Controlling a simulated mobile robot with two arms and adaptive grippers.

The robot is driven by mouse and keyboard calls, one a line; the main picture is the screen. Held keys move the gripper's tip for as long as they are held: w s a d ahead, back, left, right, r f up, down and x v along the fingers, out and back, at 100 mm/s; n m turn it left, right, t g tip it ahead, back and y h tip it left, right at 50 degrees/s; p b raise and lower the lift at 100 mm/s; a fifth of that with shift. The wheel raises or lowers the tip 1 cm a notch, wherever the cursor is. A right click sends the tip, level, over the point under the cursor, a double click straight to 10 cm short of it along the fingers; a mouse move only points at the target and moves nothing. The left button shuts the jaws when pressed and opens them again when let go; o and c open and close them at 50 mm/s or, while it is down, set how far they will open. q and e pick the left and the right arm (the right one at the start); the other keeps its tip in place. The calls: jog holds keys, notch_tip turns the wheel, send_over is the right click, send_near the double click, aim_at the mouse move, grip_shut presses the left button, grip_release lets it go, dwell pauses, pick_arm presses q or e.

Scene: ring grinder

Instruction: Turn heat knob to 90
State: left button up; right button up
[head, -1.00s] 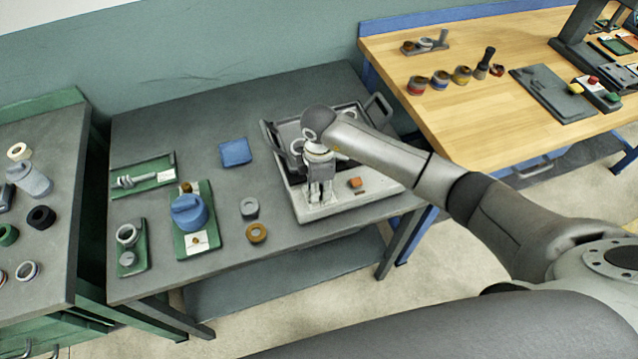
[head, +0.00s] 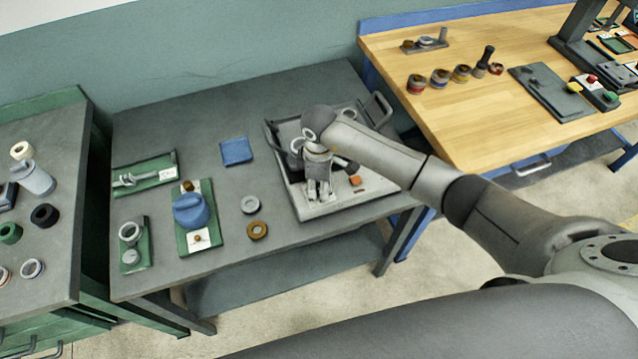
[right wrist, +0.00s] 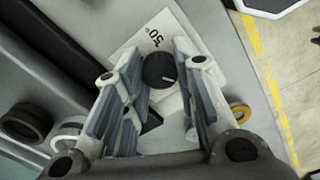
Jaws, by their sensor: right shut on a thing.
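The heat knob (right wrist: 160,70) is a small black round knob with a white pointer line, seen in the right wrist view. It sits on a white label (right wrist: 135,52) with printed figures that look like 50; the rest of the scale is hidden. My right gripper (right wrist: 163,80) is shut on the knob, one finger on each side. In the head view my right gripper (head: 318,196) points down at the front of the pale grey device (head: 340,206), and hides the knob. My left gripper is not in view.
An orange button (head: 355,180) is on the device just right of the gripper. A grey ring (head: 250,204) and a brown ring (head: 257,230) lie to the left.

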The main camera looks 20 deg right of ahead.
jog(key=shift+w+r, duration=0.1)
jog(key=o, duration=0.7)
jog(key=shift+o, duration=0.3)
notch_tip(320, 180, up, 12)
